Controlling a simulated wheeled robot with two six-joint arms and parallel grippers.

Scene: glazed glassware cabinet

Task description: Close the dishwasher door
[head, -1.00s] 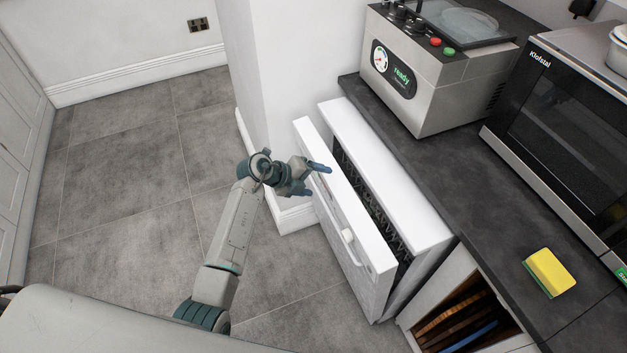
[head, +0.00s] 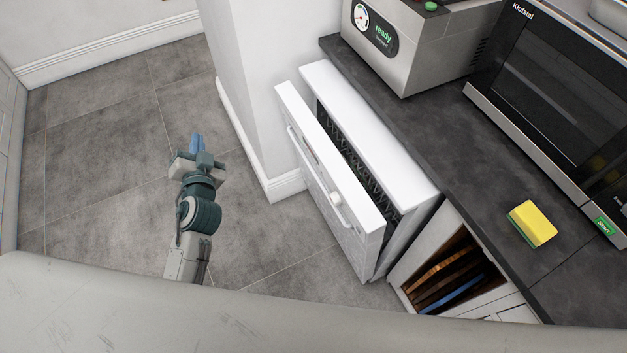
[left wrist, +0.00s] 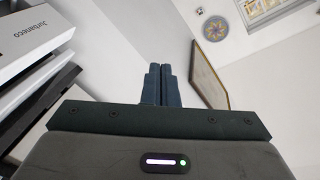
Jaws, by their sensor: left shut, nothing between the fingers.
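The white dishwasher door (head: 335,190) stands partly open, tilted outward. A dark gap with rack tines shows between it and the white dishwasher body (head: 375,142). The door has a white bar handle (head: 318,180) on its front. My left gripper (head: 197,143) is over the floor to the left of the door, clear of it, its blue fingers pointing away from me. In the left wrist view its fingers (left wrist: 161,86) are together with nothing between them. My right gripper is not in view.
A white wall column (head: 255,100) stands just beyond the dishwasher. The dark worktop (head: 420,130) carries a steel machine (head: 420,45), a microwave (head: 545,100) and a yellow sponge (head: 533,223). An open compartment with boards (head: 450,272) is beside the dishwasher. Tiled floor (head: 105,150) is clear on the left.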

